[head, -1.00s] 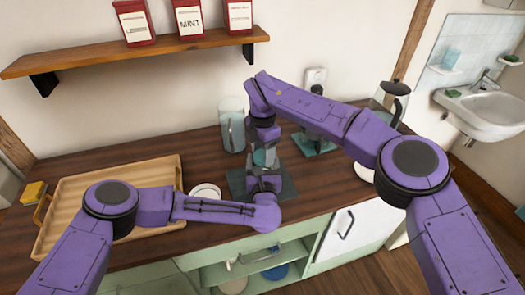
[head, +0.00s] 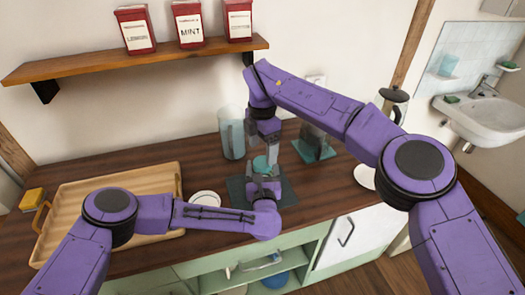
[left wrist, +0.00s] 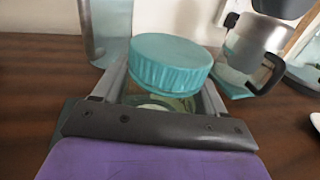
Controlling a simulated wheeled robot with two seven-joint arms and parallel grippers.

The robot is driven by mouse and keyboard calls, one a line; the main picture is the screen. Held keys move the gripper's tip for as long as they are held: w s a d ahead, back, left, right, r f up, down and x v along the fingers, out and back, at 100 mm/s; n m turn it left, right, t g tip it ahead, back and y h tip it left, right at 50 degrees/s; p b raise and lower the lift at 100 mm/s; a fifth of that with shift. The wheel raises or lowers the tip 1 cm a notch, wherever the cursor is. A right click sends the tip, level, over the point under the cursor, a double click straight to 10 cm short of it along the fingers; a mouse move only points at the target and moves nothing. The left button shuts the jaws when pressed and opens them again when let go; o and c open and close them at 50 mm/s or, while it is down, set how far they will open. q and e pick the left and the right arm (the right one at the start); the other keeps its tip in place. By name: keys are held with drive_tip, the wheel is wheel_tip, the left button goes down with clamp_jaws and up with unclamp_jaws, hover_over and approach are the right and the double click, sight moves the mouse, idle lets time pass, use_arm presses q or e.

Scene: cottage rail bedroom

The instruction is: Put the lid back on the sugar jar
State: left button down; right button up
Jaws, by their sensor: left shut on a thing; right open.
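The sugar jar (left wrist: 182,103) is a clear glass jar standing on the dark mat (head: 288,190). The teal ridged lid (left wrist: 170,65) rests on top of the jar and looks close to level; its exact seating is hard to tell. The lid also shows in the head view (head: 262,163). My left gripper (left wrist: 160,92) is shut around the jar's glass body below the lid, and hides much of the jar in the head view. My right gripper (head: 263,150) is open and empty just above the lid, fingers pointing down.
A tall glass pitcher (head: 232,137) stands behind left of the jar. A metal pot (head: 313,142) on a teal mat is behind right. A white saucer (head: 205,198) and wooden tray (head: 165,180) lie to the left. The shelf (head: 140,57) is above.

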use_arm(q)
drive_tip(key=shift+f, duration=0.1)
use_arm(e)
drive_tip(key=shift+c, duration=0.3)
drive_tip(key=shift+r, duration=0.25)
drive_tip(key=shift+w+r+n, duration=0.2)
drive_tip(key=shift+r+n, duration=0.1)
drive_tip(key=shift+r, duration=0.4)
drive_tip(key=n, duration=0.2)
drive_tip(key=r+n, duration=0.1)
drive_tip(key=n, duration=0.1)
drive_tip(key=shift+n, duration=0.3)
drive_tip(key=n, duration=0.3)
drive_tip(key=shift+r, duration=0.2)
drive_tip(key=n, duration=0.5)
drive_tip(key=shift+r, duration=0.1)
drive_tip(key=n, duration=0.6)
drive_tip(key=shift+s, duration=0.15)
